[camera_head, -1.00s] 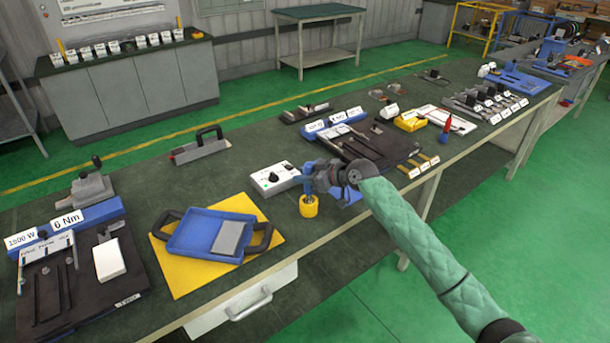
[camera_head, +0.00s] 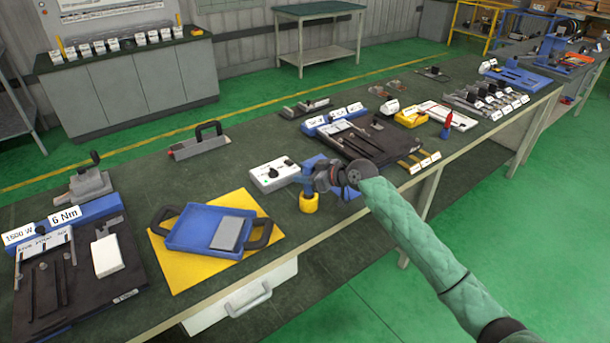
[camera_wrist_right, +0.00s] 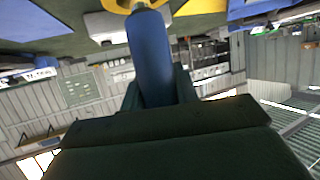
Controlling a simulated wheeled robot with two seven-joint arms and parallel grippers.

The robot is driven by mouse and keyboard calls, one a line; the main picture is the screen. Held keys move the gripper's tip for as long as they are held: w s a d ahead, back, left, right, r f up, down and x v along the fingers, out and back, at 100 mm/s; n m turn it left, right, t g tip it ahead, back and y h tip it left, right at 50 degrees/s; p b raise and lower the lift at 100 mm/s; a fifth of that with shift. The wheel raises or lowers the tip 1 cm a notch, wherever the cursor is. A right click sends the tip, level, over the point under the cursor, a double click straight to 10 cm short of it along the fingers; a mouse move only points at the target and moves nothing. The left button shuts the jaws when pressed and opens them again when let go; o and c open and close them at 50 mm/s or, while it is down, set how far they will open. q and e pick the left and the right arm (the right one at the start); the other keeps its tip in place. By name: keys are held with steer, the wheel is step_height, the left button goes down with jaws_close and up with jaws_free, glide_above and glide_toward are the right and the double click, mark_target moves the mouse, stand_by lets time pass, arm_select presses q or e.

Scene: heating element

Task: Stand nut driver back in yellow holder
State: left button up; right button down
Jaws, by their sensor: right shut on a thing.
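The yellow holder (camera_head: 309,202) stands on the bench near its front edge. The blue handle of the nut driver (camera_head: 308,181) is upright just above it, and its lower end looks to be in or at the holder's top. My right gripper (camera_head: 312,172) is shut on the blue handle. In the right wrist view the blue nut driver (camera_wrist_right: 150,55) runs from between the dark fingers (camera_wrist_right: 160,95) to the yellow holder (camera_wrist_right: 132,6). I cannot tell how deep it sits. My left gripper is not in view.
A white box with knobs (camera_head: 273,176) stands just left of the holder. A blue tray (camera_head: 190,232) lies on a yellow mat (camera_head: 177,273) further left. A dark fixture board (camera_head: 385,148) and a red-tipped bottle (camera_head: 447,124) are to the right.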

steer(key=shift+f, duration=0.4)
steer(key=c, duration=1)
jaws_free()
steer(key=shift+d+b, duration=0.1)
steer(key=shift+b, duration=0.2)
steer(key=shift+s+d, duration=0.2)
steer(key=shift+d, duration=0.05)
steer(key=b+v, duration=0.2)
steer(key=v, duration=0.5)
steer(key=shift+r+b, duration=0.2)
steer(key=shift+b, duration=0.15)
